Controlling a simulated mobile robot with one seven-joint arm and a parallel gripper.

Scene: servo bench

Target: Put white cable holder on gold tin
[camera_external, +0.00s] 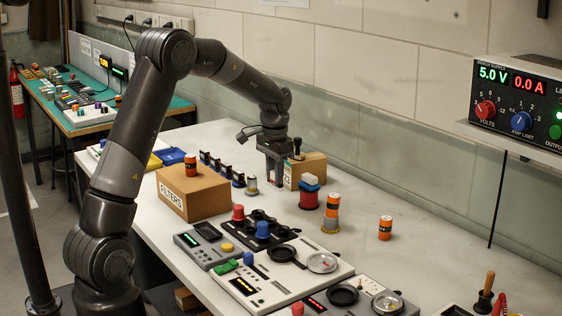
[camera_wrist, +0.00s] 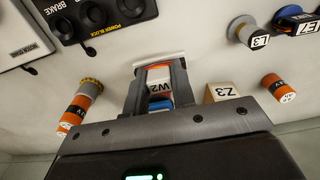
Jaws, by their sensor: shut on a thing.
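My gripper (camera_external: 273,184) is over the bench beside a tan box. In the wrist view its fingers (camera_wrist: 160,66) are closed on a white piece, which I take as the white cable holder (camera_wrist: 160,58). Red, blue and white parts with a W2 label (camera_wrist: 160,85) show between the fingers; I cannot tell whether they are held or behind. Another gold rim (camera_wrist: 92,87) lies under an orange tin.
A red spool (camera_external: 308,200) with blue and white pieces on top stands right of my gripper. The FILTERS box (camera_external: 192,196) bears an orange tin. Control panels (camera_external: 265,280) fill the front. Bare bench lies right of the lone orange tin (camera_external: 385,228).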

